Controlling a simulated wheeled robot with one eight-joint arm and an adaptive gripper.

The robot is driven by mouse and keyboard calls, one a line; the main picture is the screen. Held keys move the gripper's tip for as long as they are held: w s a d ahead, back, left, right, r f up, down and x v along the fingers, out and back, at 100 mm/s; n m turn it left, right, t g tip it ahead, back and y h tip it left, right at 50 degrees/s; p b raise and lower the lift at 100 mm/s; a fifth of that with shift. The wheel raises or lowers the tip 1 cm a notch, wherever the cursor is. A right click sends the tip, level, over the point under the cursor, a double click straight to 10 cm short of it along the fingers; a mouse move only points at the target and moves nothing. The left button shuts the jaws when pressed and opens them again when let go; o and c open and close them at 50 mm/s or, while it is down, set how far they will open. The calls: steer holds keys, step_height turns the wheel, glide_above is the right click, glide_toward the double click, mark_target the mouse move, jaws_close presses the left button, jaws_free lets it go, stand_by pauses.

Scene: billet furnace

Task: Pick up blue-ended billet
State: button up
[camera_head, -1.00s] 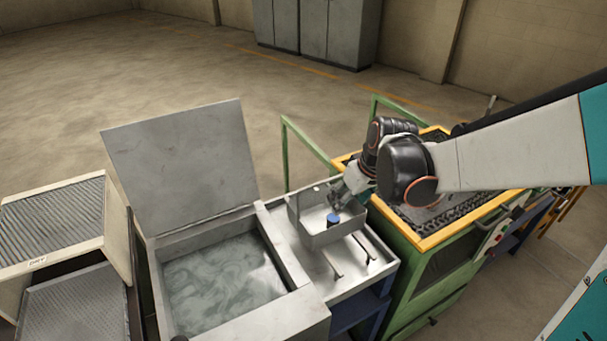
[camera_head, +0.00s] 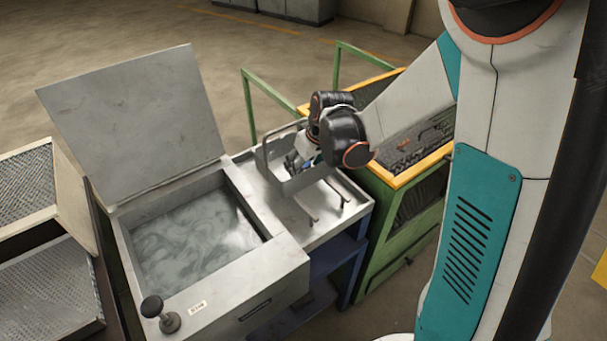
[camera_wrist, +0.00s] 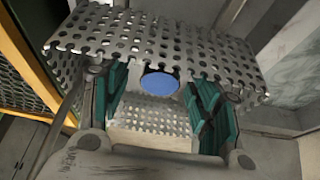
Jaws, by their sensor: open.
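The blue-ended billet (camera_wrist: 160,83) shows as a round blue end face in the wrist view; the rest of its body is hidden. My gripper (camera_wrist: 160,98) is open, with one green-padded finger to the left of the blue end and one to the right. Gaps seem to show between the pads and the billet. In the head view my gripper (camera_head: 298,161) reaches down into the grey basket (camera_head: 303,182), and my wrist hides most of the billet there. The basket's perforated wall (camera_wrist: 150,38) shows close beyond the fingers in the wrist view.
Left of the basket is a liquid-filled tank (camera_head: 282,262) with its lid (camera_head: 135,125) raised and a black knob (camera_head: 160,313) in front. Right is a green-framed unit with a yellow-edged top (camera_head: 420,168). Mesh racks (camera_head: 45,285) stand at far left.

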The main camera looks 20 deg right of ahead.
steer(key=shift+w+f, duration=0.1)
steer(key=shift+f, duration=0.2)
steer(key=shift+r, duration=0.1)
jaws_close()
steer(key=shift+r, duration=0.1)
